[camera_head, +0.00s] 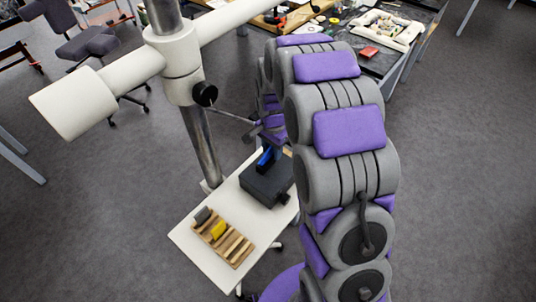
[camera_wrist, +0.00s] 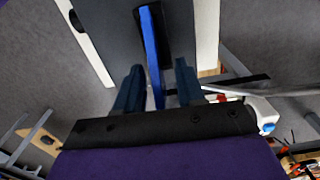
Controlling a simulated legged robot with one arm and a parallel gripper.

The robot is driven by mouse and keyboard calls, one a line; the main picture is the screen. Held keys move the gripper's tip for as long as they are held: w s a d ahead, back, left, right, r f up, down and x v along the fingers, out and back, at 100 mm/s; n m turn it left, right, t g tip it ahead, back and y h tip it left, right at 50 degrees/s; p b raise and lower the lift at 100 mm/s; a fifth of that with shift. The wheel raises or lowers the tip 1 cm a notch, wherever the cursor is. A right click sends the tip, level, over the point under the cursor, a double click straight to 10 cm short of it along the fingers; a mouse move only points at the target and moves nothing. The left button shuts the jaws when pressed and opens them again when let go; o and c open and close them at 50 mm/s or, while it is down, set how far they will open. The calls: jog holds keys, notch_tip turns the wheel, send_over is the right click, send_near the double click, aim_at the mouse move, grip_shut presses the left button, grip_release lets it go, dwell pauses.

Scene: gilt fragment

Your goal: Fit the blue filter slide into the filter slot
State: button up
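The blue filter slide (camera_wrist: 151,48) stands edge-on at the dark filter slot (camera_wrist: 140,38) in the top of the black box (camera_wrist: 104,28). How deep it sits in the slot cannot be told. The blue slide (camera_head: 265,157) also shows on top of the black box (camera_head: 262,186) in the head view. My gripper (camera_wrist: 157,76) has its two blue fingers apart, one on each side of the slide, with a visible gap on both sides. In the head view my arm partly hides the gripper and the box.
The box rests on a small white table (camera_head: 196,246). A wooden rack (camera_head: 236,248) with a grey slide (camera_head: 203,215) and a yellow slide (camera_head: 218,229) lies at its near left. A metal post with white arms (camera_head: 181,62) rises behind the table. Cluttered workbenches stand farther back.

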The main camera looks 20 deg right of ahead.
jog(key=shift+d, duration=0.1)
jog(key=shift+c, duration=1)
jog(key=shift+a, duration=0.2)
grip_shut()
jog(key=shift+r, duration=0.1)
